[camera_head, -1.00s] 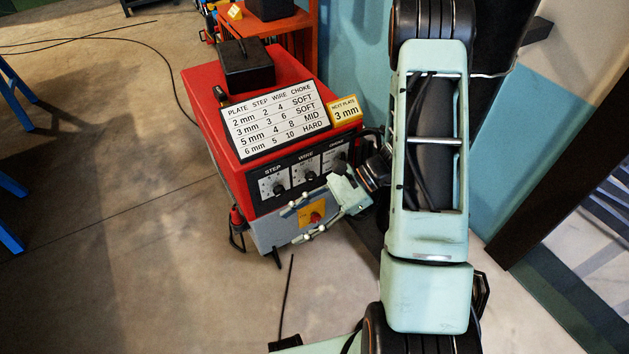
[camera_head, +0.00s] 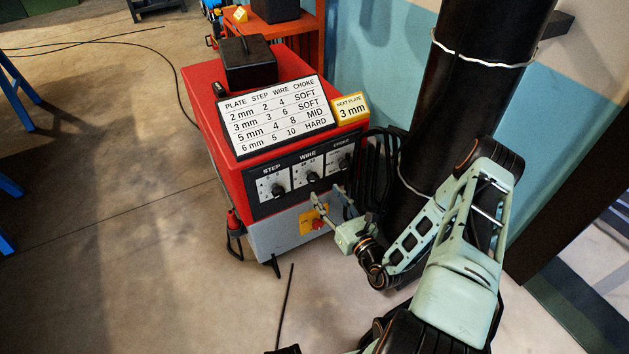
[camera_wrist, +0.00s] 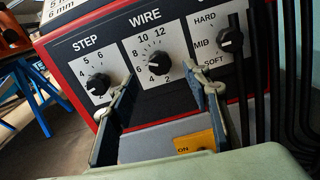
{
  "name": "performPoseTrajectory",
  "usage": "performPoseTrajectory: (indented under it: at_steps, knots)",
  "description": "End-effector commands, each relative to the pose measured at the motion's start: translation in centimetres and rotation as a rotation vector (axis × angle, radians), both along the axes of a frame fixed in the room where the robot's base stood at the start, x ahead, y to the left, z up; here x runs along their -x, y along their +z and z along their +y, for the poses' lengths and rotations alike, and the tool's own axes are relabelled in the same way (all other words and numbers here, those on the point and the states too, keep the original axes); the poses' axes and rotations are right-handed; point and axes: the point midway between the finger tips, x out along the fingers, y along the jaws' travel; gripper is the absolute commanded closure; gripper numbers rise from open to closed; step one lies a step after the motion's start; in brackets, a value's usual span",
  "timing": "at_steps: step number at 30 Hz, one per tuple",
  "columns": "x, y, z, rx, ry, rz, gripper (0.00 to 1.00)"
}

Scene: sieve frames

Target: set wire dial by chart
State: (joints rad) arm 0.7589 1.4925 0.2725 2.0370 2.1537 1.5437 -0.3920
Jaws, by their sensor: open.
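The wire dial (camera_head: 311,177) is a black knob in the middle of the red machine's panel. In the wrist view the wire dial (camera_wrist: 159,62) has a scale from 2 to 12; I cannot tell its setting for sure. The white chart (camera_head: 240,148) on top lists 3 mm as step 3, wire 6, choke SOFT. The yellow-edged card (camera_head: 351,107) reads "NEXT PLATE 3 mm". My gripper (camera_head: 327,194) is open and empty, just below and in front of the wire dial. In the wrist view its fingertips (camera_wrist: 160,75) stand either side of that dial, apart from it.
The step dial (camera_wrist: 98,84) is left of the wire dial and the choke dial (camera_wrist: 231,40) is right. A yellow ON plate (camera_head: 306,219) with a red knob sits below. Black cables (camera_head: 382,165) hang at the machine's right.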

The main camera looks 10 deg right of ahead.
Motion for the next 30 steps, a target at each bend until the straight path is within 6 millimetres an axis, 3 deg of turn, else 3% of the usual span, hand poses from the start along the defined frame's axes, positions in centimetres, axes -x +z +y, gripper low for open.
performPoseTrajectory:
  at_steps: [6, 12, 25, 30]
  knots:
    - [-4.2, -0.2, 1.5, 0.003, 0.005, -0.003, 0.56]
    - [-6.8, -0.2, 2.3, 0.001, 0.004, 0.0, 0.56]
    - [-7.8, 0.0, 2.6, 0.0, 0.004, 0.001, 0.56]
    - [-7.8, 0.0, 2.6, 0.0, 0.004, 0.001, 0.74]
